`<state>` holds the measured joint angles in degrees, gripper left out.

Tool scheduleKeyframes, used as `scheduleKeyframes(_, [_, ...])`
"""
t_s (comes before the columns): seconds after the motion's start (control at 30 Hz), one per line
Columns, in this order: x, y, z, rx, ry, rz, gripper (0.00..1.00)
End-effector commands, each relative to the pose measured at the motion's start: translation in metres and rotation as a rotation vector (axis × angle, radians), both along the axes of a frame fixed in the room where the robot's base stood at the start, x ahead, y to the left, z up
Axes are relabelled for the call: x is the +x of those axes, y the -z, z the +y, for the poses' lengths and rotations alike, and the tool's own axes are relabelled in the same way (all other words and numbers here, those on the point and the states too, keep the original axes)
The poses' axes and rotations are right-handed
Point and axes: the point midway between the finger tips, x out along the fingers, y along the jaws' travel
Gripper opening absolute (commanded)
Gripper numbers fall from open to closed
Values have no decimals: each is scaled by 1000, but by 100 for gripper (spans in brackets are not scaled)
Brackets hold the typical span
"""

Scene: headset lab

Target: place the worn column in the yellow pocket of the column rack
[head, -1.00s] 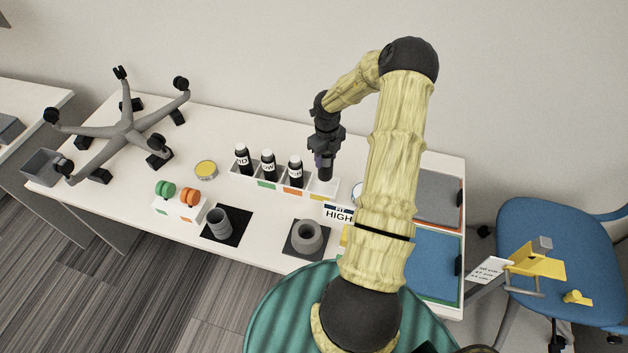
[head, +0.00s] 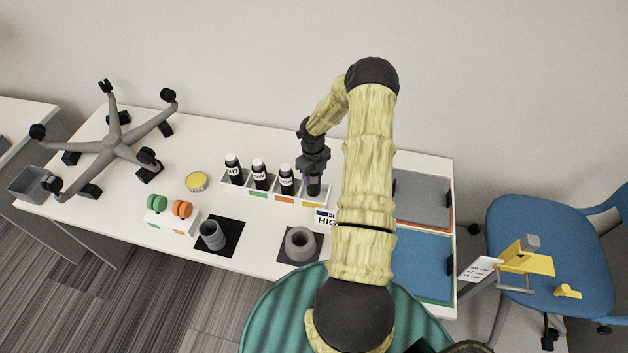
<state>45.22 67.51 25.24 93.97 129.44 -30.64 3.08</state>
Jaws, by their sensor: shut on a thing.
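The column rack (head: 272,193) is a white strip of pockets with green, orange and yellow labels. Its yellow label (head: 312,205) is on the right-hand pocket. My gripper (head: 313,178) is shut on a dark column (head: 314,188), the worn column by its place in my jaws, and holds it upright at the right end of the rack. The column's lower end is at the yellow pocket; I cannot tell how far inside it is. Black bottle-like columns with white labels (head: 259,174) stand in the other pockets to the left.
A HIGH sign (head: 326,218) stands just right of the rack's front. A grey ring (head: 301,242) and a grey cup (head: 212,235) sit on black mats in front. A yellow-topped tin (head: 196,181) and a chair base (head: 112,147) are left. Trays (head: 424,262) lie right of my arm.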

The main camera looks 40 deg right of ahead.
Motion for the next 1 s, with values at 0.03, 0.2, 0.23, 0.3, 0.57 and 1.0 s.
scheduleKeyframes(0.03, [0,-1,-1,-1,2,-1,7])
scheduleKeyframes(0.2, [-1,0,-4,-1,7,-1,7])
scheduleKeyframes(0.23, [-1,0,-4,-1,7,-1,7])
scheduleKeyframes(0.3, [-2,5,-4,1,8,0,7])
scheduleKeyframes(0.57, [-2,34,-4,0,8,0,7])
scheduleKeyframes(1.0, [-1,40,-1,0,2,0,52])
